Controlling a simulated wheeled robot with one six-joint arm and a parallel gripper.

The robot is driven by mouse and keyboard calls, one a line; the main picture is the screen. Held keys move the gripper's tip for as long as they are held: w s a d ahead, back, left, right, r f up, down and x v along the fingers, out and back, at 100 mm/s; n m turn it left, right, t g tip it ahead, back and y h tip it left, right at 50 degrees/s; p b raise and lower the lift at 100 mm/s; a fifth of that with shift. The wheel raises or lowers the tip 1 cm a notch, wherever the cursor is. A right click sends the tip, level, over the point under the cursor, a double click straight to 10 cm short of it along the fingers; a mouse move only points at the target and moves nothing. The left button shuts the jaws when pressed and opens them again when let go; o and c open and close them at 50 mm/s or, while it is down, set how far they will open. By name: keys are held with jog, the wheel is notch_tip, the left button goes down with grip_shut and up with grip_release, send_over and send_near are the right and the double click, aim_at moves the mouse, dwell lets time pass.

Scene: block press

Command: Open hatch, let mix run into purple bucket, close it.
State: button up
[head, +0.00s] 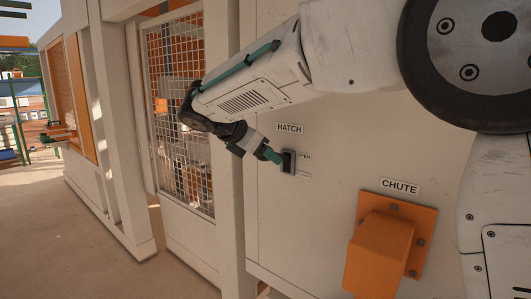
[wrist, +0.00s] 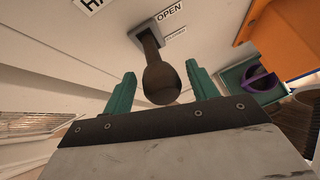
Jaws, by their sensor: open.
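The hatch control (head: 288,162) is a small dark switch plate on the pale panel, under the HATCH label (head: 290,128), with an OPEN mark beside it. In the wrist view its lever (wrist: 161,78) is dark with a rounded knob, reaching toward me. My gripper (wrist: 160,88) is open, its teal fingers on either side of the knob, with gaps showing. My gripper also shows at the panel in the head view (head: 270,154). The purple bucket (wrist: 262,84) is partly visible at right in the wrist view, near the orange chute. Its contents cannot be made out.
The orange chute (head: 380,248) juts from the panel below the CHUTE label (head: 400,186), right of the hatch control. A wire mesh door (head: 180,110) stands left of the panel. The floor (head: 90,240) at left is clear.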

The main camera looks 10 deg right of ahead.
jog(key=v, duration=0.7)
jog(key=shift+r, duration=0.15)
jog(key=shift+s+a, duration=0.1)
jog(key=s+d+f+m+g+y, duration=0.25)
jog(key=s+d+m, duration=0.25)
jog(key=s+d, duration=0.35)
jog(key=s+d+f+m+g+y, duration=0.1)
jog(key=s+d+f+m+g, duration=0.15)
jog(key=s+d+m, duration=0.5)
jog(key=s+d+f+m+y, duration=0.2)
jog(key=s+f+m, duration=0.3)
jog(key=s, duration=0.4)
jog(key=s+d+f+m+y, duration=0.3)
jog(key=s+f, duration=0.4)
jog(key=s, duration=0.3)
jog(key=shift+d+f+m, duration=0.2)
jog(key=shift+d+m, duration=0.3)
jog(key=shift+m, duration=0.75)
